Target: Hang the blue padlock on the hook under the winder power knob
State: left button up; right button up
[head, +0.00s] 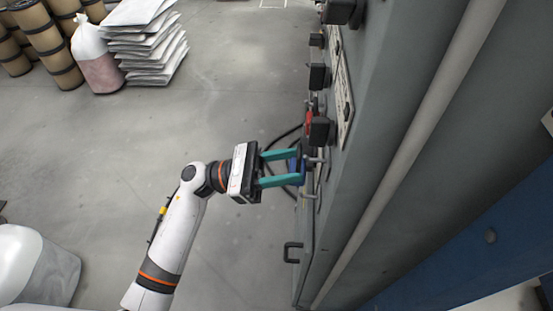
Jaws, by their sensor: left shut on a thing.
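My left gripper (298,168) reaches in from the left with its two teal fingers at the front of the grey machine cabinet. It is shut on the blue padlock (293,164), of which only a small dark blue part shows between the fingertips. The padlock is close to small metal hooks (314,160) on the cabinet face; I cannot tell whether it touches one. A black knob (321,130) with a red part (309,121) beside it sits just above the fingers. My right gripper is not in view.
More black knobs (319,76) line the cabinet (392,100) face. A dark cable (284,137) hangs behind the gripper. A black handle (291,252) sticks out below. Stacked sacks (143,45) and brown drums (48,42) stand at the far left.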

aim_at(302, 172)
pick_arm(q)
jog(key=shift+d+p, duration=0.35)
jog(key=shift+d, duration=0.45)
jog(key=shift+d+f+b, duration=0.2)
jog(key=shift+f+b, duration=0.15)
jog(key=shift+b, duration=0.05)
jog(key=shift+d+f+b, duration=0.35)
jog(key=shift+d+b, duration=0.1)
jog(key=shift+b, duration=0.6)
jog(key=o, duration=1.1)
jog(key=shift+o, duration=0.2)
